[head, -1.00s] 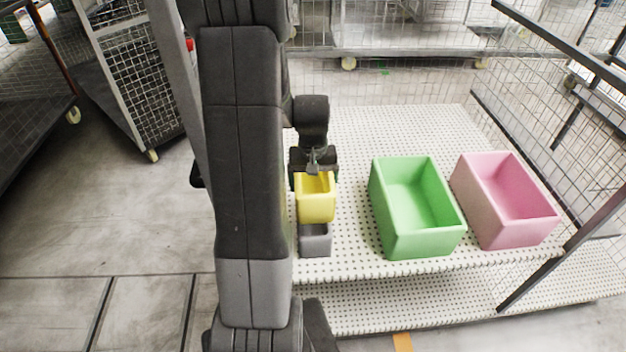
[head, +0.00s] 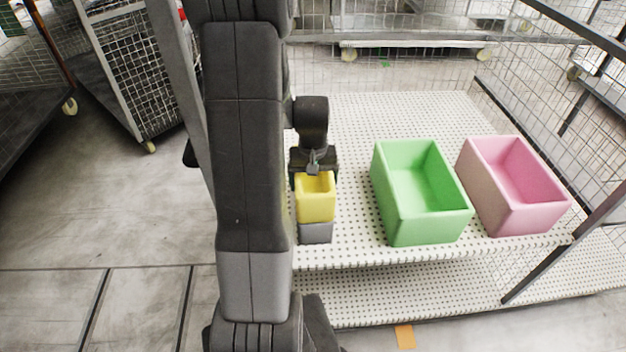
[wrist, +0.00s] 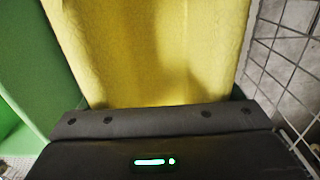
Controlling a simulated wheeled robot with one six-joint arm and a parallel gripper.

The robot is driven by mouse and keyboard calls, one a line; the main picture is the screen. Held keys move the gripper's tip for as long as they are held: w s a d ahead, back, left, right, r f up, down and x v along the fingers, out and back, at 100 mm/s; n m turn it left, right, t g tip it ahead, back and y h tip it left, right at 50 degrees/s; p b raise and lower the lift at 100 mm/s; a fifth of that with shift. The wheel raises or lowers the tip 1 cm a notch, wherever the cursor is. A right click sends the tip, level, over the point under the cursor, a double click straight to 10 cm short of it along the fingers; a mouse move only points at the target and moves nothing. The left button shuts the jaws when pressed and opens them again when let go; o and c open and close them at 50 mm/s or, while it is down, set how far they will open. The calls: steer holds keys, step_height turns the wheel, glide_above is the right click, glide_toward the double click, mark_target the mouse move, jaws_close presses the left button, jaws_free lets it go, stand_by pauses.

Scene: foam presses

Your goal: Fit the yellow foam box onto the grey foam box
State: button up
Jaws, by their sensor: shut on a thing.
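The yellow foam box (head: 316,204) is a small open-topped box, upright in the head view, just right of my arm. My gripper (head: 313,168) is shut on its far wall. In the wrist view the yellow box (wrist: 160,50) fills the middle, close against my gripper. The grey foam box (head: 316,233) shows directly below the yellow box, on the white perforated shelf. The yellow box hides the top of the grey one, so I cannot tell whether they touch or how far they are seated.
A larger green box (head: 425,225) stands to the right on the shelf (head: 360,245), and a pink box (head: 530,215) stands beyond it. The green box also shows at left in the wrist view (wrist: 35,60). Wire mesh (head: 530,110) bounds the shelf's right side.

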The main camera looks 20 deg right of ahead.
steer(key=o, duration=0.8)
steer(key=shift+r, duration=0.1)
step_height(320, 180, up, 14)
steer(key=shift+f, duration=0.2)
